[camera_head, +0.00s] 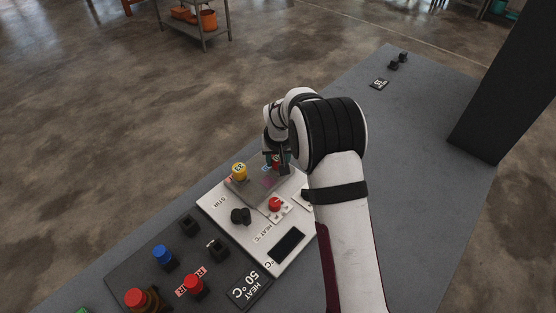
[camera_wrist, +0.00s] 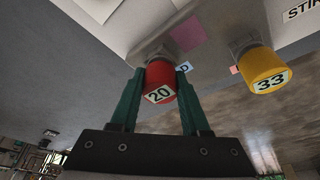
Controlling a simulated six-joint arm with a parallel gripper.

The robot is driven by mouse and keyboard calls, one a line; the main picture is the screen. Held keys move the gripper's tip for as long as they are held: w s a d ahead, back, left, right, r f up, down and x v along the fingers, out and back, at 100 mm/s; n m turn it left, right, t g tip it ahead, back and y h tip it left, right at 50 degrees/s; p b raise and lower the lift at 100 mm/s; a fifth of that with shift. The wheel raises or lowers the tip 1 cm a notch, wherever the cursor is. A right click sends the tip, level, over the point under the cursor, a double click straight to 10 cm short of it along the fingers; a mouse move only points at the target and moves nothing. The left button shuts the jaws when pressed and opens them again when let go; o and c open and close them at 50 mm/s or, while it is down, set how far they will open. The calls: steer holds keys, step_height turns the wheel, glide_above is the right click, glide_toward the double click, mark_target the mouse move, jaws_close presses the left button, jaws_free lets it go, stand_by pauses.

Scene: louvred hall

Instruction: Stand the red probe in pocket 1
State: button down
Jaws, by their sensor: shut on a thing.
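My gripper (camera_wrist: 160,75) has its green fingers on either side of a red cap marked 20 (camera_wrist: 158,82), shut on it. The capped piece is at the grey top plate of the white heat-and-stir unit; I cannot tell whether it touches. In the head view my gripper (camera_head: 276,158) is partly hidden by my wrist. Red-topped pieces stand at the lower left, one in a dark holder (camera_head: 194,286) and one by a brown base (camera_head: 135,298). Which is the red probe is unclear. A black holder (camera_head: 188,225) looks empty; no pocket number is readable.
A yellow cap marked 33 (camera_wrist: 267,75) stands beside the held piece, also in the head view (camera_head: 239,171). The white unit (camera_head: 213,203) has a red knob (camera_head: 275,204), a black knob and a dark display. A blue-topped piece (camera_head: 162,254) stands left. The far right bench is mostly clear.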

step_height(320, 180, up, 10)
steer(key=shift+r, duration=0.1)
stand_by(0.7)
steer(key=shift+s+a, duration=0.1)
steer(key=shift+a, duration=0.05)
steer(key=s+a+r+n+y, duration=0.1)
steer(key=s+a+n, duration=0.2)
steer(key=s+a, duration=0.6)
steer(key=s+a+r+n+y, duration=0.1)
steer(key=s+a+n, duration=0.35)
steer(key=s, duration=0.85)
step_height(320, 180, down, 8)
steer(key=a+m, duration=0.1)
steer(key=shift+s+a, duration=0.2)
steer(key=shift+s, duration=0.1)
